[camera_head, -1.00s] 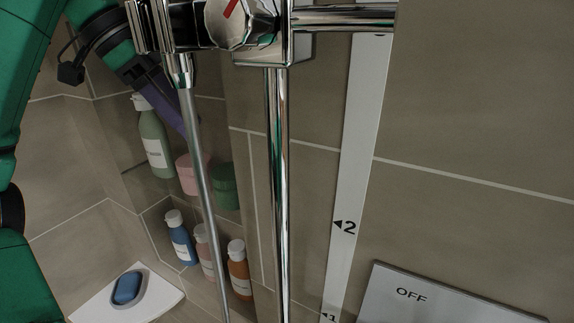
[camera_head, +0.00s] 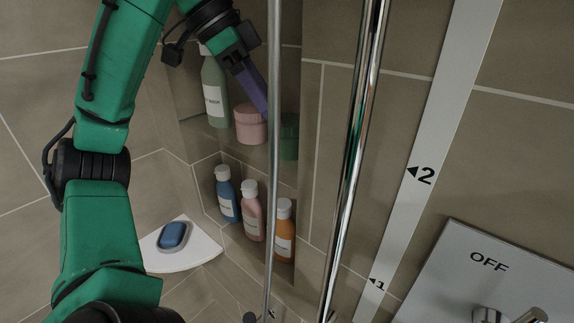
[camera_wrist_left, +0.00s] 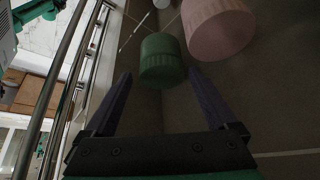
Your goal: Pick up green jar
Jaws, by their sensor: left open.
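The green jar (camera_head: 289,137) stands on the upper niche shelf, right of the pink jar (camera_head: 250,124), partly hidden behind a vertical metal bar. In the left wrist view, the green jar (camera_wrist_left: 160,62) is just beyond the fingertips and roughly centred between them, with the pink jar (camera_wrist_left: 218,30) close on its right. My left gripper (camera_wrist_left: 160,82) is open and empty, with its two purple fingers apart. In the head view, the left gripper (camera_head: 260,103) reaches into the niche in front of the pink jar, pointing down and right. My right gripper is not in view.
A thin metal bar (camera_head: 273,190) and a thicker chrome pole (camera_head: 354,140) stand before the niche. A green bottle (camera_head: 214,95) is left of the jars. Blue, pink and orange bottles (camera_head: 284,232) fill the lower niche. A soap dish (camera_head: 172,237) sits on the corner shelf.

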